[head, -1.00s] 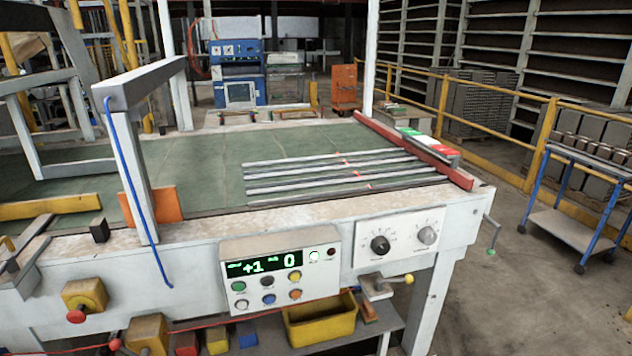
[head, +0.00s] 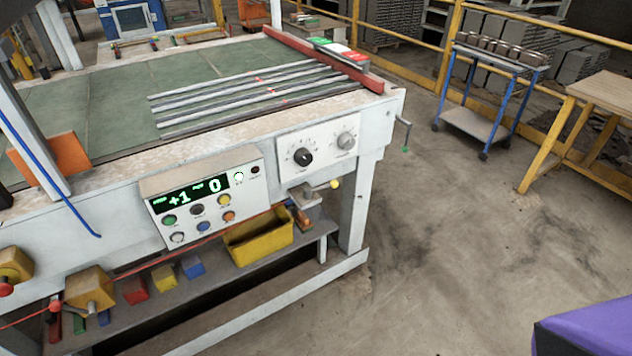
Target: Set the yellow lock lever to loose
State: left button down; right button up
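The yellow-tipped lock lever (head: 334,185) sticks out to the right below the dial panel on the front of the white machine. Its metal clamp body is partly seen under the panel. The dial panel (head: 324,150) above it carries a black knob (head: 303,157) and a grey knob (head: 346,140). The control box (head: 203,197) left of the lever shows "+1" and "0" in green. Neither of my grippers shows in the head view.
A yellow bin (head: 258,238) and several coloured blocks sit on the shelf below. A green-tipped crank (head: 405,135) hangs at the machine's right end. A blue trolley (head: 490,95) and wooden table (head: 603,95) stand right. The concrete floor between is clear. A purple shape (head: 590,330) shows at lower right.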

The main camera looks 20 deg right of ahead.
aim_at(334, 183)
jog(key=i+l, duration=0.1)
jog(key=l, duration=0.4)
jog(key=i+l, duration=0.15)
jog(key=l, duration=0.35)
jog(key=i+l, duration=0.1)
jog(key=l, duration=0.4)
jog(key=i+l, duration=0.15)
jog(key=l, duration=0.35)
jog(key=i+l, duration=0.1)
jog(key=l, duration=0.4)
jog(key=i+l, duration=0.15)
jog(key=l, duration=0.35)
jog(key=i+l+u, duration=0.1)
jog(key=l, duration=0.4)
